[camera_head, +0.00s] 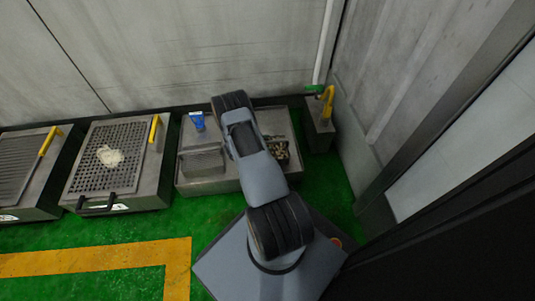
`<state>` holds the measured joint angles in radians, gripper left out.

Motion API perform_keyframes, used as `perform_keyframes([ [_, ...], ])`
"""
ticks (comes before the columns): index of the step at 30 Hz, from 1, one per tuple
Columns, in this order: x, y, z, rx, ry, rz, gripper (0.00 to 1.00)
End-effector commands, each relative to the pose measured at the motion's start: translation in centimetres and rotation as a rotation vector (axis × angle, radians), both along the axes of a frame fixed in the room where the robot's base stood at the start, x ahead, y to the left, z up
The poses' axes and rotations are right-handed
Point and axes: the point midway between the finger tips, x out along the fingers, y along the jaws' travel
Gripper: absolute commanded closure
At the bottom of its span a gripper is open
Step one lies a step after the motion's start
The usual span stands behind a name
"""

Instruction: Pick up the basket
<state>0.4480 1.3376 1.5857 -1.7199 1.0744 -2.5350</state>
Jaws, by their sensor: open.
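A small dark basket (281,150) with pale brownish pieces in it sits on the right part of a grey bench (225,184), just right of my arm. My arm partly covers its left side, and its shape is too small to make out fully. My arm reaches up across the bench from the lower middle. My gripper does not show; the arm's upper end is over the back of the bench and hides what lies under it.
A grey box-like piece (202,161) and a blue item (197,120) stand on the bench's left part. Grey units with yellow handles (153,129) stand further left. A post with a yellow handle (327,102) and walls bound the right. Green floor in front is clear.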

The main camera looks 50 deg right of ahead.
Motion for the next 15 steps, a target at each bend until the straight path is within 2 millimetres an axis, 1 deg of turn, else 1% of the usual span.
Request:
perform_keyframes([
  [3, -0.03, -0.33, -0.18, 0.0, -0.001, 0.001, 0.51],
  [9, -0.04, -0.33, -0.13, 0.0, 0.0, 0.002, 0.51],
  [15, -0.04, -0.31, -0.13, 0.001, 0.0, 0.001, 0.7],
])
